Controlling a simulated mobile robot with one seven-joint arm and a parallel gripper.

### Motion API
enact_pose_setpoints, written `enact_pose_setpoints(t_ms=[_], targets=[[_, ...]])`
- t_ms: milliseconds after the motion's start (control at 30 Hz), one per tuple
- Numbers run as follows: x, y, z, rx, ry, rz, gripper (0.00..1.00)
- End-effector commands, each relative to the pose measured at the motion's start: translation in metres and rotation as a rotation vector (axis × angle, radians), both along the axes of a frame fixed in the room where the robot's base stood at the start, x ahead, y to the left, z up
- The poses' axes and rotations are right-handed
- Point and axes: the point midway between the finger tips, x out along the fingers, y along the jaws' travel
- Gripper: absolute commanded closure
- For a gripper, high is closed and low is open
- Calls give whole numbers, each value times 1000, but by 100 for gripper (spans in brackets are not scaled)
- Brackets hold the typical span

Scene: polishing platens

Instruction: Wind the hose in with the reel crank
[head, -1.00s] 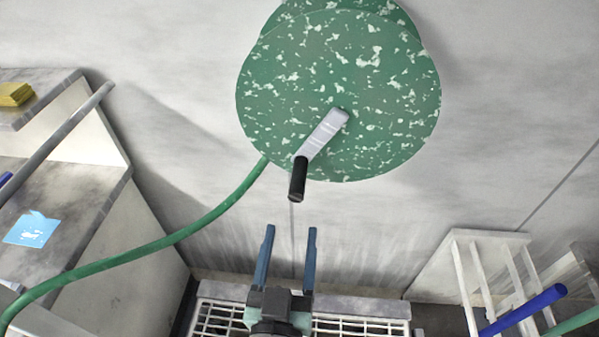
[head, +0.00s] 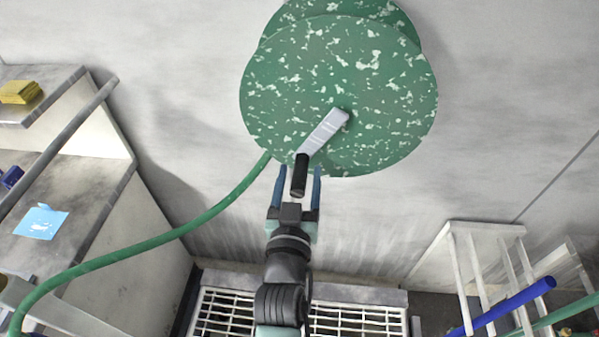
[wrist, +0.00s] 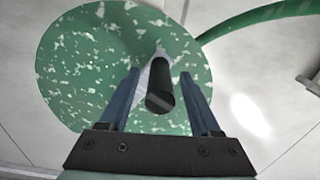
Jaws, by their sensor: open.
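The hose reel (head: 385,100) is a green disc with white flecks on the wall at the top of the head view. Its grey crank arm (head: 326,132) slants down and left to a black handle (head: 299,176). The green hose (head: 190,224) leaves the reel's lower left and sags to the left edge. My gripper (head: 298,178) is open, its blue fingers on either side of the handle in the picture. In the wrist view, the handle (wrist: 160,97) shows between the two fingers, with gaps on both sides. I cannot tell whether either finger touches it.
At the left are shelves (head: 105,190) with a yellow sponge (head: 19,92), a light blue cloth (head: 41,222) and a grey rail (head: 60,150). A white grate (head: 345,322) lies below. At the right is a white rack (head: 490,240) with a blue pole (head: 510,303). The wall around the reel is clear.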

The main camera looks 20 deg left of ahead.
Motion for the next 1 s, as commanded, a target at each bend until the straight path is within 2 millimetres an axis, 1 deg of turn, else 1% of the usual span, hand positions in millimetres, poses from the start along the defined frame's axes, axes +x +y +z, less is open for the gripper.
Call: enact_pose_setpoints(t_ms=[100, 333, 467, 500, 567, 600, 700, 1000], targets=[[3, 1, 0, -1, 0, 0, 36], [3, 1, 0, 0, 0, 0, 36], [3, 1, 0, 0, 0, 0, 59], [3, 1, 0, 0, 0, 0, 66], [3, 1, 0, 0, 0, 0, 77], [3, 1, 0, 0, 0, 0, 84], [3, 1, 0, 0, 0, 0, 100], [3, 1, 0, 0, 0, 0, 100]])
